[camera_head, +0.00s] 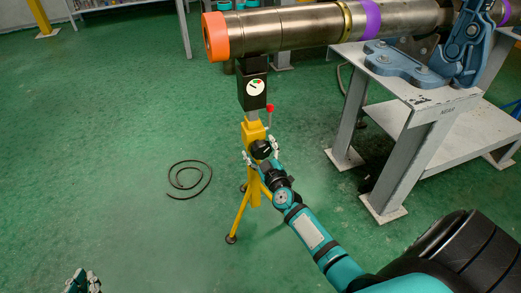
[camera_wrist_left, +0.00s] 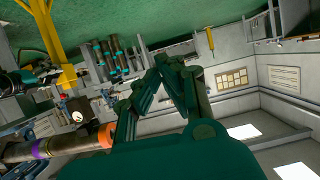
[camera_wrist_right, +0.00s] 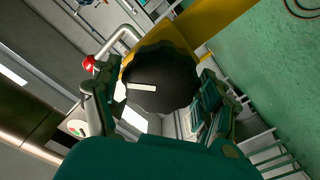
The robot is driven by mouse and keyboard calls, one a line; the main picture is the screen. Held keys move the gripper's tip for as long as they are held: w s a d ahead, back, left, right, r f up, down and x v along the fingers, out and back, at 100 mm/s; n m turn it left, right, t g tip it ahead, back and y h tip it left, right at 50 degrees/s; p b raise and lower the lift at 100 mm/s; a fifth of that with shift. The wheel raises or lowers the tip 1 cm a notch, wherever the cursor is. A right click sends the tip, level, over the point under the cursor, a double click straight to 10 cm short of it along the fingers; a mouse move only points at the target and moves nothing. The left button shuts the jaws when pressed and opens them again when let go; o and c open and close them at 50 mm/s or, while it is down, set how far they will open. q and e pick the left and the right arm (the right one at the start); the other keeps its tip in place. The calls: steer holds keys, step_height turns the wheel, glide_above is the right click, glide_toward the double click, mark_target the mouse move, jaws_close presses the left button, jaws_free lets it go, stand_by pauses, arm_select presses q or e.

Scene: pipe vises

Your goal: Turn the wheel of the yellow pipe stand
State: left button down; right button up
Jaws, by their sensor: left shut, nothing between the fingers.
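The yellow pipe stand (camera_head: 252,133) stands on the green floor under the end of a large pipe (camera_head: 290,28). Its wheel, a black ribbed knob (camera_wrist_right: 160,80) with a white bar, faces my right gripper. My right gripper (camera_head: 261,154) has one finger on each side of the wheel; I cannot tell whether both fingers touch it. The wheel also shows in the head view (camera_head: 261,149), partly covered. My left gripper (camera_head: 82,282) is low at the left, far from the stand. Its fingertips (camera_wrist_left: 160,62) meet in the left wrist view, with nothing between them.
A red-tipped lever (camera_head: 270,108) and a black block with a gauge (camera_head: 256,88) sit above the wheel. A grey steel table (camera_head: 440,108) with a blue vise (camera_head: 400,62) stands at the right. A coiled cable (camera_head: 189,180) lies on open floor at the left.

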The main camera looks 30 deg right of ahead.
steer(key=c, duration=0.8)
steer(key=shift+c, duration=0.2)
